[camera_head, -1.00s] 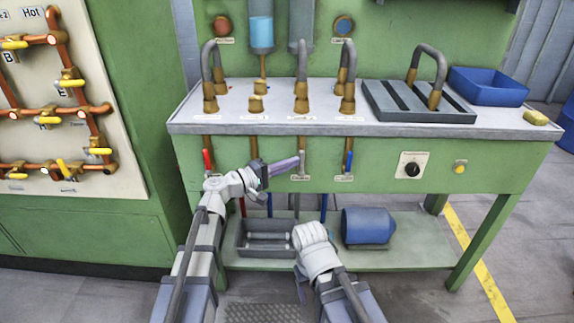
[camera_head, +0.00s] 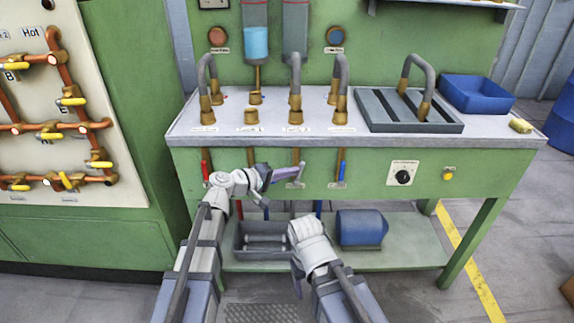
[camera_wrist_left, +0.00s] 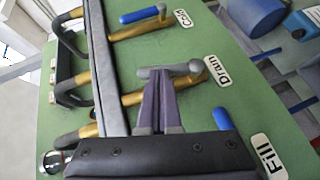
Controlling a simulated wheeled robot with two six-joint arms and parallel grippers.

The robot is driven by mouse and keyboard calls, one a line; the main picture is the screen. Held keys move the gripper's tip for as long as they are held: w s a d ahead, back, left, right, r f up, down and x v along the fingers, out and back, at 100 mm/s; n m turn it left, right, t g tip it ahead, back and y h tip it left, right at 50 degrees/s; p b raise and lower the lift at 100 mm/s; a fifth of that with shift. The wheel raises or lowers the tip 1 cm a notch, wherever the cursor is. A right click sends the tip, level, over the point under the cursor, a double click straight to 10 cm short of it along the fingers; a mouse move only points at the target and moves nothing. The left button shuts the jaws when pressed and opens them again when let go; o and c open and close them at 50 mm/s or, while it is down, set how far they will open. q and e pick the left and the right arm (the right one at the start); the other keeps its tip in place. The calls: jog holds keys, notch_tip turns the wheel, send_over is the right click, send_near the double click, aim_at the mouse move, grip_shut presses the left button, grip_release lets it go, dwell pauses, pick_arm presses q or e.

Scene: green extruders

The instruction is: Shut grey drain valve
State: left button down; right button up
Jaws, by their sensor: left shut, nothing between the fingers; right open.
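The grey drain valve (camera_head: 297,183) is on the green bench front, below the countertop. In the left wrist view its grey lever (camera_wrist_left: 180,68) sits beside the "Drain" label and runs along the brass pipe. My left gripper (camera_head: 286,172) is shut and empty. Its purple fingertips (camera_wrist_left: 156,76) are right at the lever, overlapping its free end; whether they touch it I cannot tell. My right gripper (camera_head: 298,278) is low in front of the shelf, away from the valve, and open; its fingers are mostly hidden by the wrist.
A red lever (camera_head: 205,170) is to the left and a blue lever (camera_head: 341,168) to the right of the drain valve. A black knob (camera_head: 403,177) is farther right. A grey tray (camera_head: 240,250) and blue container (camera_head: 361,228) occupy the lower shelf (camera_head: 415,255).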

pick_arm(q)
jog(key=d+m+y+p, duration=0.1)
jog(key=d+y+p, duration=0.1)
jog(key=y+p, duration=0.1)
jog(key=d+m+g+y+p, duration=0.1)
jog(key=y+p, duration=0.2)
jog(key=d+f+m+y+p, duration=0.1)
jog(key=d+m+y+p, duration=0.1)
jog(key=y+p, duration=0.1)
jog(key=shift+d+f+g, duration=0.1)
jog(key=shift+d+g, duration=0.25)
jog(key=shift+g, duration=0.05)
jog(key=shift+p, duration=0.3)
jog(key=shift+r+p, duration=0.75)
jog(key=shift+r, duration=0.1)
jog(key=shift+r, duration=0.1)
